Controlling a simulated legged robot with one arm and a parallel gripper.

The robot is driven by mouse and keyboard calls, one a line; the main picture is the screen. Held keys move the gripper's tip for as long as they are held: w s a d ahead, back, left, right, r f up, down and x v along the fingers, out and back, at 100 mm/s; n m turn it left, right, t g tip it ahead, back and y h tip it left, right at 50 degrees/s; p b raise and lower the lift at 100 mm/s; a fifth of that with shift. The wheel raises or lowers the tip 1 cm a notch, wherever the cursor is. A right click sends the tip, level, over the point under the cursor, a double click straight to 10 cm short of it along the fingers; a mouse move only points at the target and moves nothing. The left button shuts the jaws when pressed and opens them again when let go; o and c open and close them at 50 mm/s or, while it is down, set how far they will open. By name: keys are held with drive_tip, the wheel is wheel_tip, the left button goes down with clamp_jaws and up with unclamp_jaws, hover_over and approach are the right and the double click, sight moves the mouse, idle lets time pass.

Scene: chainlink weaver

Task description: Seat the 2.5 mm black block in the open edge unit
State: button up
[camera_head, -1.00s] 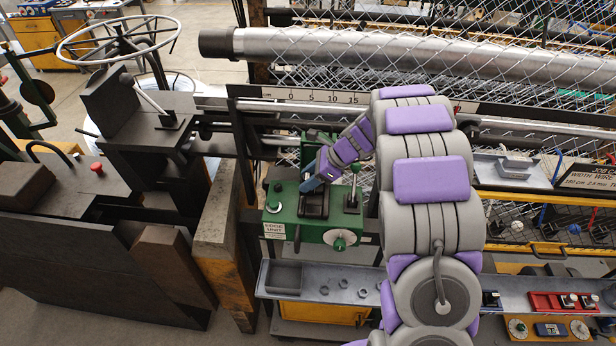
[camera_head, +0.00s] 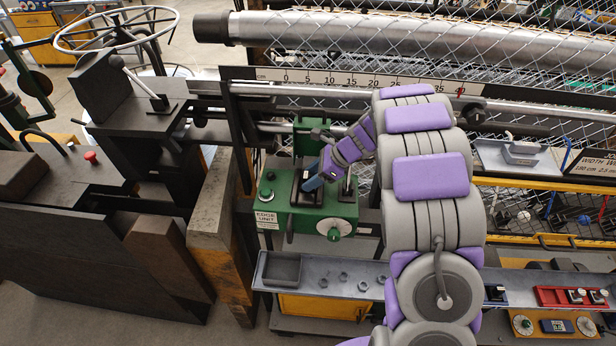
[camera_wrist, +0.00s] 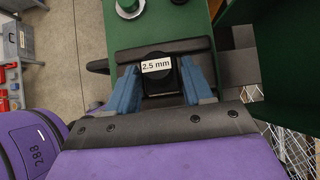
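The black block with the white "2.5 mm" label (camera_wrist: 157,66) sits between the two blue fingers of my gripper (camera_wrist: 162,84) in the wrist view. The fingers appear to press on its sides. In the head view my gripper (camera_head: 312,183) reaches down from the right to the dark holder on top of the green edge unit (camera_head: 333,212). The block is at or in this holder; its lower part is hidden, so I cannot tell how deep it sits. The edge unit's green top (camera_wrist: 150,28) lies beyond the block in the wrist view.
A dark lever stands just right of the holder. A grey shelf (camera_head: 345,290) with a dark bin (camera_head: 283,268) and several nuts runs below the unit. A scale bar (camera_head: 350,79) and steel roller (camera_head: 350,48) lie behind. A wooden post (camera_head: 222,230) stands to the left.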

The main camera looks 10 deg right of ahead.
drive_tip(key=shift+o, duration=1.4)
drive_tip(key=shift+d, duration=0.75)
drive_tip(key=shift+o, duration=0.7)
drive_tip(key=shift+a, duration=0.55)
drive_tip(key=shift+r, duration=0.15)
drive_tip(key=v, duration=1.7)
drive_tip(key=shift+d, duration=0.35)
